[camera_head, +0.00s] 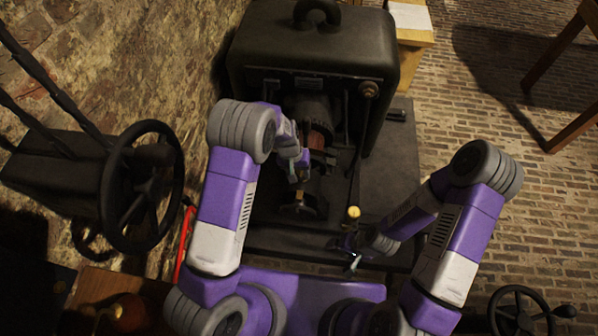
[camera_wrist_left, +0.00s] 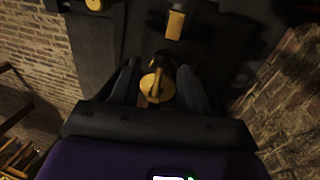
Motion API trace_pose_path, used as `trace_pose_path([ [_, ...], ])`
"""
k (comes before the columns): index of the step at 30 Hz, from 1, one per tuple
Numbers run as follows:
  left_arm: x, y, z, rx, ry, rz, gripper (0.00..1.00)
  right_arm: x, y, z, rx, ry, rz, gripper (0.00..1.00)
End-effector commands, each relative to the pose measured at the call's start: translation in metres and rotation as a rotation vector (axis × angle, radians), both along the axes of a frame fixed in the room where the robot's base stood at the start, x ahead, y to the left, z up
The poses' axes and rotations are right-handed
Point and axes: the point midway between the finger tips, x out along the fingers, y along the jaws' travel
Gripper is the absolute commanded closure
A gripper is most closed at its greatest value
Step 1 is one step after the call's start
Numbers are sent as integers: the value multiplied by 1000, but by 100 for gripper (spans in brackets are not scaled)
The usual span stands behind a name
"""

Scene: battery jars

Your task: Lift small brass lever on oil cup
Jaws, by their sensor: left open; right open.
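In the left wrist view, a round brass piece (camera_wrist_left: 157,87), which looks like the oil cup, sits between the two dark fingers of my left gripper (camera_wrist_left: 157,92). A narrow brass part, perhaps the small lever (camera_wrist_left: 154,80), stands up on it. The fingers are open on either side; I cannot tell whether they touch it. In the head view my left gripper (camera_head: 301,178) is over the middle of the dark machine, and its arm partly hides the spot. My right gripper (camera_head: 352,256) is open and empty near the machine's front edge.
The black machine (camera_head: 310,48) has a tall housing behind. A round brass knob (camera_head: 353,212) stands on a rod between my grippers. A black handwheel (camera_head: 142,187) and a red bar (camera_head: 184,243) are at the left.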

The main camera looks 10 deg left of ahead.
Motion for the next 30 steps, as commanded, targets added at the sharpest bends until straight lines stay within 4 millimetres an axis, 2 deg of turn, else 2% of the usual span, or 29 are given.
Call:
trace_pose_path([
  [2, 0, 0, 0, 0, 0, 0, 55, 0, 0, 0, 0, 0, 0, 18],
  [11, 0, 0, 0, 0, 0, 0, 100, 0, 0, 0, 0, 0, 0, 18],
  [19, 2, 0, 3, -1, 35, -3, 100, 0, 0, 7, 0, 0, 0, 18],
  [24, 5, -1, 7, -2, 140, -2, 100, 0, 0, 18, 0, 0, 0, 18],
  [30, 9, -1, 10, -2, 267, -2, 100, 0, 0, 20, 0, 0, 0, 18],
])
